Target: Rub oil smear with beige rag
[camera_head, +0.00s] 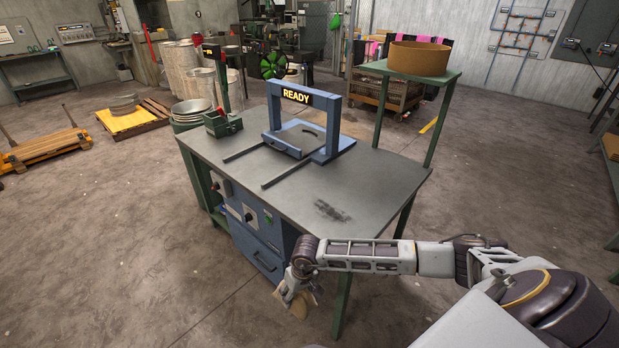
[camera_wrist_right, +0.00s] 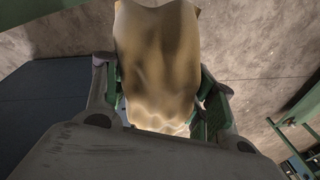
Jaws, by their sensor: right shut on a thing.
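The oil smear (camera_head: 331,211) is a dark patch on the grey top of the workbench (camera_head: 380,185), near its front right part. My right gripper (camera_head: 291,293) is low in front of the bench, below the level of its top. It is shut on the beige rag (camera_head: 299,305), which hangs from the fingers apart from the smear. In the right wrist view the rag (camera_wrist_right: 157,65) is bunched between the two fingers (camera_wrist_right: 160,115) and covers much of the view ahead. My left gripper does not show in either view.
A blue machine frame with a READY sign (camera_head: 296,96) stands on the bench. A green stand (camera_head: 222,122) is at the bench's back left corner. Blue drawers and a control panel (camera_head: 252,222) are under the top. A brown round tub (camera_head: 419,58) sits on a green side table behind.

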